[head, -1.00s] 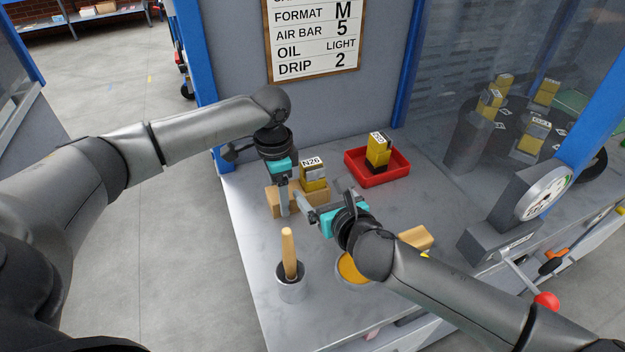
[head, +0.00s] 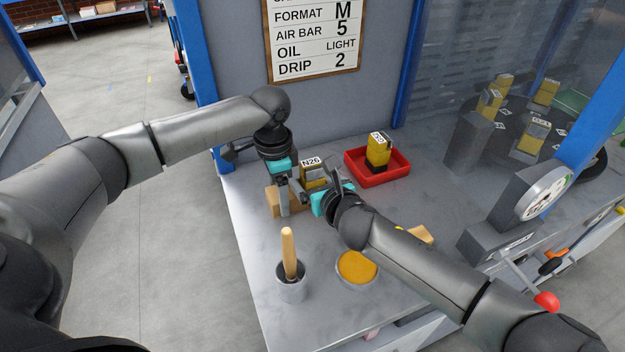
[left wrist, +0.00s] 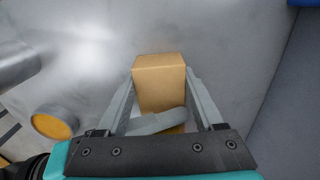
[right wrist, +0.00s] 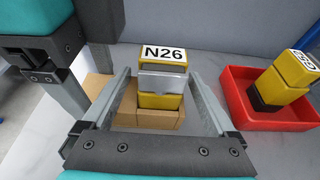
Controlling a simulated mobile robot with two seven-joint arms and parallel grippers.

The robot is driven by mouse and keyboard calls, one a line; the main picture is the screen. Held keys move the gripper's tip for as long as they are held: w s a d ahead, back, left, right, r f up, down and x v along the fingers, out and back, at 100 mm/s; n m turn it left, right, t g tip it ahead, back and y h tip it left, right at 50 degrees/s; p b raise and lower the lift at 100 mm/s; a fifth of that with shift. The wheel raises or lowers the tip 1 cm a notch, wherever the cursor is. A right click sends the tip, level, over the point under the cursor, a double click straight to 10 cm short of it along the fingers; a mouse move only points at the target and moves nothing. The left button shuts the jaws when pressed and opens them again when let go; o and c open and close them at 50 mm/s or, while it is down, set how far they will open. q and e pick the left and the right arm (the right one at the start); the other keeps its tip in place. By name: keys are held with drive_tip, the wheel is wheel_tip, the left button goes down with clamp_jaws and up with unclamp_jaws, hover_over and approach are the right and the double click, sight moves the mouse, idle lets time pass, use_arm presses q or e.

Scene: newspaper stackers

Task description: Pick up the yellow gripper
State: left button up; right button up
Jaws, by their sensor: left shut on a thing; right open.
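The yellow gripper labelled N26 (head: 313,174) stands upright on a tan block (head: 272,202). In the right wrist view, the yellow gripper (right wrist: 160,75) has a grey band across its middle and stands between my right fingers. My right gripper (head: 306,188) is open, with one finger on each side of it; I cannot tell whether they touch it. My left gripper (head: 284,211) points down and is shut on the tan block. The left wrist view shows the block (left wrist: 160,88) between its fingers.
A red tray (head: 403,170) behind to the right holds another yellow unit (head: 379,150). A cup (head: 291,290) with a wooden handle and a round pot (head: 357,268) of amber content stand in front. A gauge (head: 548,193) stands at the right. My two grippers are close together.

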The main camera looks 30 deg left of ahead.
drive_tip(key=shift+d+f, duration=0.1)
drive_tip(key=shift+f, duration=0.05)
clamp_jaws()
idle(0.6)
